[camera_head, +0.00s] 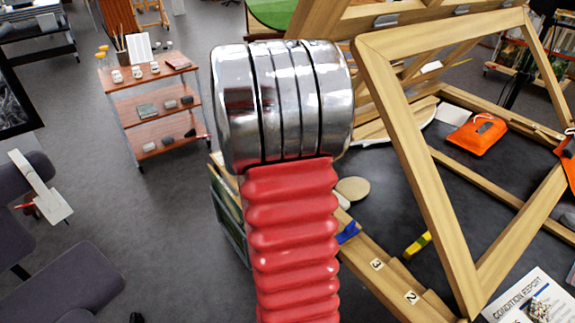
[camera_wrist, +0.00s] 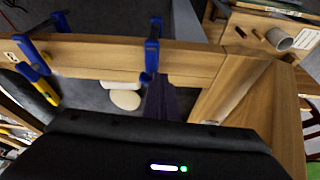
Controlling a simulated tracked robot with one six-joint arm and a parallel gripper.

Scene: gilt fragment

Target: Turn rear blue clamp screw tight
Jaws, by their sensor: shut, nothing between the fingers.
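In the wrist view, one blue clamp (camera_wrist: 152,48) grips the wooden rail (camera_wrist: 100,58) near the middle of the picture. A second blue clamp (camera_wrist: 32,58) sits on the rail at the left, with a yellow part below it. My gripper (camera_wrist: 160,86) is shut and empty; its dark fingers point at the lower end of the middle clamp. I cannot tell whether they touch it. The screw itself is not clear. In the head view, a blue clamp part (camera_head: 348,233) shows beside my red arm, which hides the gripper.
A large tilted wooden frame (camera_head: 425,170) stands at the right. A yellow clamp part (camera_head: 417,243) lies by the rail marked 2 and 3. An orange pouch (camera_head: 476,133) and a condition report (camera_head: 532,298) are at the right. A shelf cart (camera_head: 160,100) stands back left, with free floor around it.

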